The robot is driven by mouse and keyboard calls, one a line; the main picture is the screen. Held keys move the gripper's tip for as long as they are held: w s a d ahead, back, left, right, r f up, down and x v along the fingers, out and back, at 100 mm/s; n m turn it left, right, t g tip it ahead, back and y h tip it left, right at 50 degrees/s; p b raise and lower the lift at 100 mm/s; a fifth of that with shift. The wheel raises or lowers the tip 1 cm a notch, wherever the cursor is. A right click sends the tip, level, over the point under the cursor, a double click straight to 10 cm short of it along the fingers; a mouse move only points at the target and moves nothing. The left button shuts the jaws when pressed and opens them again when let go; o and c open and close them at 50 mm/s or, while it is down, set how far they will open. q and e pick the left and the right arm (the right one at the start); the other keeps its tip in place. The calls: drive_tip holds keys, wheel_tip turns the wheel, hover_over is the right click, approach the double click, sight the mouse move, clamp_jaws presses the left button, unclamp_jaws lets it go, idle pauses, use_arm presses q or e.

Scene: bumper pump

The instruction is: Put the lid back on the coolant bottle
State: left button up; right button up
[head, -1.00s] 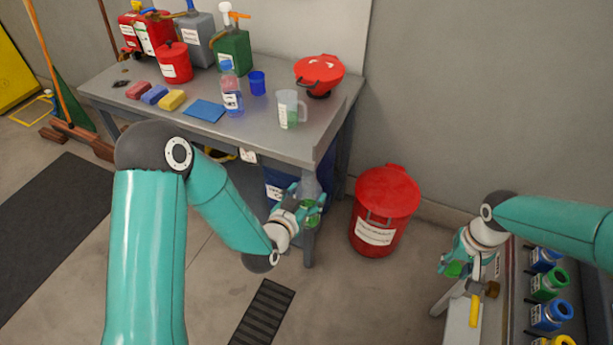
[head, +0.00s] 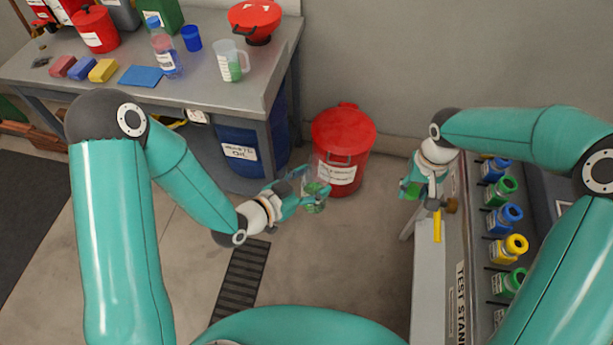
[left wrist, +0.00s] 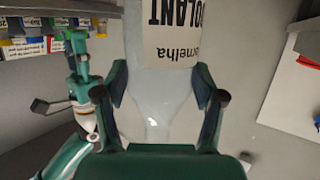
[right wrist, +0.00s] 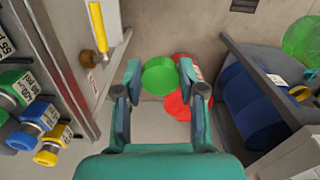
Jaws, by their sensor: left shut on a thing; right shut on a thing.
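The coolant bottle (left wrist: 160,85) is pale and translucent, with a white label that reads upside down in the left wrist view. My left gripper (head: 307,187) is shut around its body, and the bottle shows small in the head view with green at its lower part (head: 315,207). Whether its mouth is open is not clear. My right gripper (right wrist: 160,92) is shut on the green round lid (right wrist: 160,76). In the head view the lid (head: 408,189) is well to the right of the bottle, apart from it.
A red bin (head: 343,135) stands on the floor behind the grippers. The workbench (head: 215,92) is at the back left, with a blue drum (head: 238,150) under it. The test stand (head: 432,285) with several capped fittings lies right. Space between the grippers is free.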

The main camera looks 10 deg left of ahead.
drive_tip(key=shift+s+d, duration=0.1)
drive_tip(key=shift+s, duration=0.05)
wheel_tip(320, 180, up, 3)
drive_tip(key=shift+d+r+n, duration=0.1)
drive_tip(key=shift+n, duration=0.8)
drive_tip(key=a+r+n, duration=0.2)
drive_tip(key=a+r, duration=0.2)
drive_tip(key=a, duration=0.3)
drive_tip(key=a+r+n, duration=0.2)
drive_tip(key=a+r, duration=0.3)
drive_tip(key=a, duration=0.3)
drive_tip(key=a+r+n, duration=0.2)
drive_tip(key=a+r, duration=0.3)
drive_tip(key=a, duration=0.3)
drive_tip(key=shift+s+a+r, duration=0.1)
drive_tip(key=shift+s+r, duration=0.05)
drive_tip(key=shift+s, duration=0.05)
